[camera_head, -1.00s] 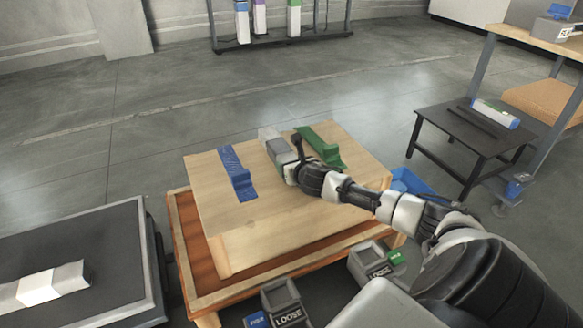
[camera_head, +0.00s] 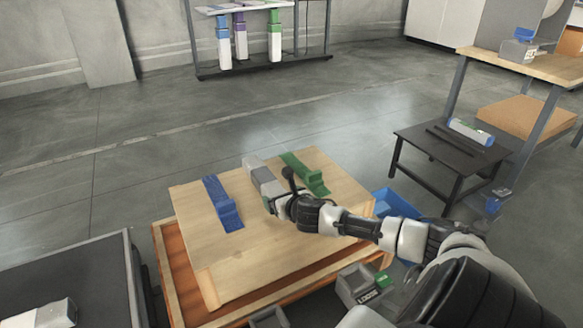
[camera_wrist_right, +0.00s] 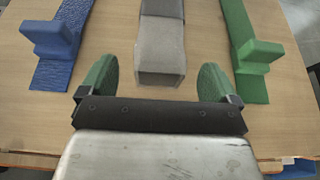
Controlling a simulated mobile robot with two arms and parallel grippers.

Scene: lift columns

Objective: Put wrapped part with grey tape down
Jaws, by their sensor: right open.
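The wrapped part with grey tape (camera_head: 262,178), pale at its far end, lies on the wooden tabletop (camera_head: 205,262) between a blue piece (camera_head: 222,205) and a green piece (camera_head: 305,173). In the right wrist view the grey part (camera_wrist_right: 161,45) runs away from me, its near end between my fingertips. My right gripper (camera_wrist_right: 155,82) is open, its green-padded fingers on either side of that end with gaps on both sides. In the head view my right gripper (camera_head: 277,203) is at the part's near end. My left gripper is out of view.
Grey bins (camera_head: 357,286) and a blue bin (camera_head: 395,203) are by the wooden stand. A dark-topped table (camera_head: 75,270) is at left. A low black table (camera_head: 445,150) with a wrapped part is at right. A column rack (camera_head: 262,70) stands behind; floor between is clear.

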